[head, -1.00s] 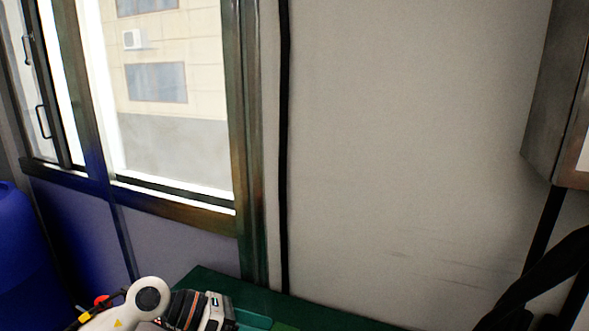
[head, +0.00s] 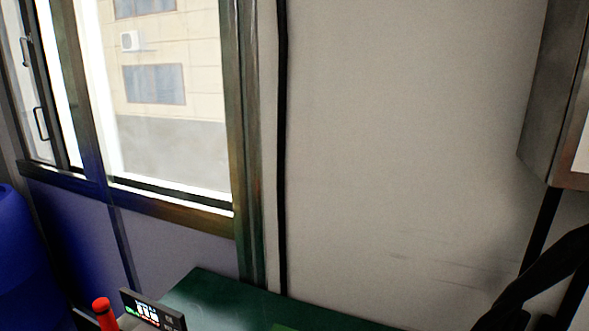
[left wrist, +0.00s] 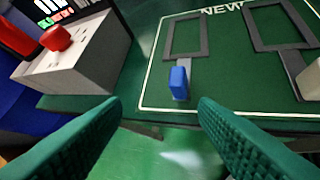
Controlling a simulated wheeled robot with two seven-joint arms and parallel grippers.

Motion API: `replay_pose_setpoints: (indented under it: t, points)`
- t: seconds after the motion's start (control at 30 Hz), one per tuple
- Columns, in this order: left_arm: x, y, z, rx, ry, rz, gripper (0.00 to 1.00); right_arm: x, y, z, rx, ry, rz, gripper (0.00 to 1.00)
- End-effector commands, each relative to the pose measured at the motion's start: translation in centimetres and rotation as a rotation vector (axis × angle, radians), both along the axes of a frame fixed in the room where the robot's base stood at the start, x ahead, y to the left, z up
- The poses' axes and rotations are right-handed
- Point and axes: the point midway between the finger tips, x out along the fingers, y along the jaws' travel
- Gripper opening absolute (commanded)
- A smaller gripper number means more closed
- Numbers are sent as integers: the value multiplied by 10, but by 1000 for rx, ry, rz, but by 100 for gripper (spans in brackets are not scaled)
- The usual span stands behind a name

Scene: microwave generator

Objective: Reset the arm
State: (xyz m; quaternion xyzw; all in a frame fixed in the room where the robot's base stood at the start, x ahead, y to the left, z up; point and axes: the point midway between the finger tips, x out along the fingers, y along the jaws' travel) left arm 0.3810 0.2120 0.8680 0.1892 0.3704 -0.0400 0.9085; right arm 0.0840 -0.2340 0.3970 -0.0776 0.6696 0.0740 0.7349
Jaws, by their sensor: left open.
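My left gripper (left wrist: 160,125) shows in the left wrist view as two green ribbed fingers spread wide apart, with nothing between them. It is over the near edge of a green table top (left wrist: 120,102). No arm or gripper of mine shows in the head view now, and my right gripper is in neither view.
A grey box with a red button (left wrist: 56,38) stands at left in the wrist view. A blue block (left wrist: 178,82) sits on the green board by a grey frame (left wrist: 186,38). In the head view, a small display (head: 152,309) and a red object (head: 103,310) stand at the table's left.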

Motion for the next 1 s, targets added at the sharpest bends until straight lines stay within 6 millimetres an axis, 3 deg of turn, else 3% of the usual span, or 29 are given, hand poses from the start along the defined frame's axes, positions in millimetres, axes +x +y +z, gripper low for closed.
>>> replay_pose_setpoints:
  t: [0.13, 0.37, 0.5, 0.77, 1.0]
  points:
    - [-52, 0, -28, -91, 218, 69, 54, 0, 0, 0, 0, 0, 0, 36]
    - [-128, -7, -50, -199, 514, 145, 54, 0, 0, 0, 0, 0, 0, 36]
    - [-112, -8, -90, -189, 516, 140, 54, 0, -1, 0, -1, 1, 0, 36]
    - [-105, -10, -173, -181, 549, 138, 54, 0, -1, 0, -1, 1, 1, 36]
    - [-124, -8, -287, -172, 597, 136, 54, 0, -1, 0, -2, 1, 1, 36]
